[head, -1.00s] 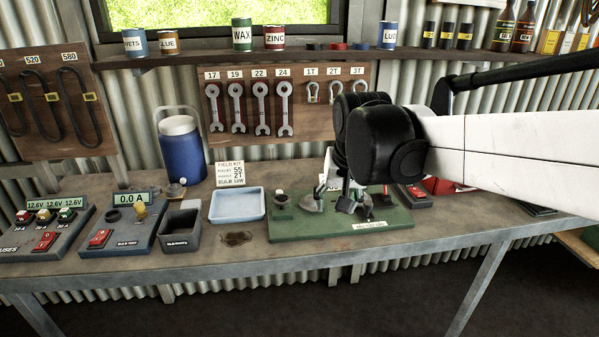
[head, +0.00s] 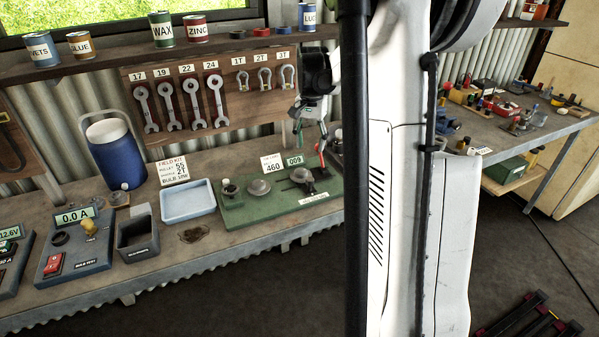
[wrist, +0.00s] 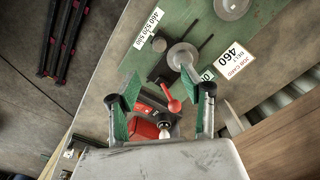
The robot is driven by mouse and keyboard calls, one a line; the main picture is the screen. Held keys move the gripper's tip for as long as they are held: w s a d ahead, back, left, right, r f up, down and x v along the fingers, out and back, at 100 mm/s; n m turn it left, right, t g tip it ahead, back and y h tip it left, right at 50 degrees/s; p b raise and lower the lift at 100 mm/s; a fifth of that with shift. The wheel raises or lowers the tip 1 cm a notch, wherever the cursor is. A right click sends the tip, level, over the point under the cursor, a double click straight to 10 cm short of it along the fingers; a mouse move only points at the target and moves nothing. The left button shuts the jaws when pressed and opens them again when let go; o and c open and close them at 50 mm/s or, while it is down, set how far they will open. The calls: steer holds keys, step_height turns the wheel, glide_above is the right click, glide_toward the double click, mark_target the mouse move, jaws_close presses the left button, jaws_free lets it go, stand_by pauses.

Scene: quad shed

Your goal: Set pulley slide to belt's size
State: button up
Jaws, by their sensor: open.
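The green belt board (head: 235,213) sits on the bench, with a pale round pulley (head: 259,187) and, to its right, a second pulley (head: 302,175) by a dark slot. The wrist view shows this pulley (wrist: 182,56) and a scale strip (wrist: 149,28) reading 460 520 580. A job card (head: 271,164) reads belt 460; a small green display (head: 295,160) reads 009. My gripper (wrist: 164,92) is open and empty over the board's right end. A red-knobbed lever (wrist: 174,106) shows between its fingers; contact cannot be told. In the head view my gripper (head: 317,132) is partly hidden.
A blue tray (head: 187,216), dark bin (head: 137,252) and bulb test box (head: 76,262) stand left of the board. Wrenches (head: 169,104) and shackles (head: 264,78) hang behind. A red block (wrist: 143,128) lies near my fingers. My arm hides the bench's right part.

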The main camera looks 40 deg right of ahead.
mark_target(310, 179)
step_height(310, 179, down, 14)
steer(key=shift+d+p, duration=0.15)
steer(key=shift+p, duration=0.55)
jaws_close()
